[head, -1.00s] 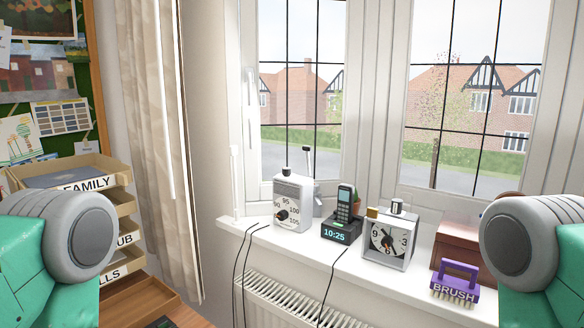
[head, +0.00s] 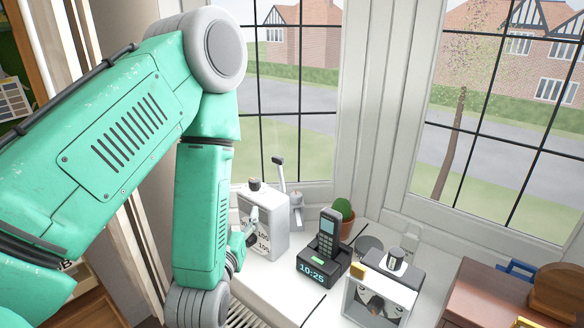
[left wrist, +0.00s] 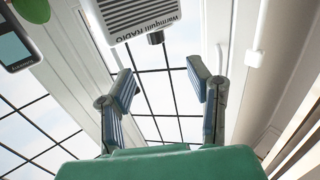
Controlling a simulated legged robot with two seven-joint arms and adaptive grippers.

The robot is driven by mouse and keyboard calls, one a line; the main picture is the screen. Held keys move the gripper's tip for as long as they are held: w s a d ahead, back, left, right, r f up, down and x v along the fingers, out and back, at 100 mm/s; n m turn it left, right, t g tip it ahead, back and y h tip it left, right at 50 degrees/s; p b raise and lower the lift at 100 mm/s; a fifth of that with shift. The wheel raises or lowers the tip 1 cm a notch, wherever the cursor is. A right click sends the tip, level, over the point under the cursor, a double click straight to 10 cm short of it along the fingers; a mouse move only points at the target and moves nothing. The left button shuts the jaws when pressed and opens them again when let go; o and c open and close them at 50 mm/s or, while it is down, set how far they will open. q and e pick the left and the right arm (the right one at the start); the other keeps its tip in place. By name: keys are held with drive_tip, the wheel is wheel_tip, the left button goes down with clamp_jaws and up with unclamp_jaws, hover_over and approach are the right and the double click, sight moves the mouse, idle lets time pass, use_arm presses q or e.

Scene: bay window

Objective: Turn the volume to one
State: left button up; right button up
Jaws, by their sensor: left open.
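The white radio (head: 270,218) stands on the windowsill, with a number dial on its front and a dark knob (head: 255,184) on top. The arm hides the left part of its front. My left gripper (head: 247,238) is at the radio's front, partly hidden by my own arm. In the left wrist view the radio's speaker grille and "RADIO" lettering (left wrist: 145,22) show upside down at the top edge, with a dark knob (left wrist: 155,38). There my left gripper (left wrist: 160,82) is open, its fingers apart with nothing between them. The right gripper is out of view.
A phone in its dock clock (head: 320,262) stands just right of the radio. Beyond are a potted cactus (head: 342,208), a white clock (head: 378,300) and a wooden box (head: 490,300). The window stands close behind.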

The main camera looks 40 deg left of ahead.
sight(252, 185)
use_arm(q)
drive_tip(key=b+x, duration=0.2)
drive_tip(key=x, duration=0.1)
drive_tip(key=b+x, duration=0.3)
drive_tip(key=x, duration=0.1)
drive_tip(key=b+x, duration=0.2)
drive_tip(key=x, duration=0.2)
drive_tip(key=shift+w+d+r+b, duration=0.1)
drive_tip(key=shift+w+d+b, duration=0.1)
drive_tip(key=shift+w+b, duration=0.15)
drive_tip(key=shift+w+r, duration=0.15)
drive_tip(key=shift+w, duration=0.5)
drive_tip(key=shift+a, duration=0.45)
clamp_jaws()
drive_tip(key=shift+d, duration=0.15)
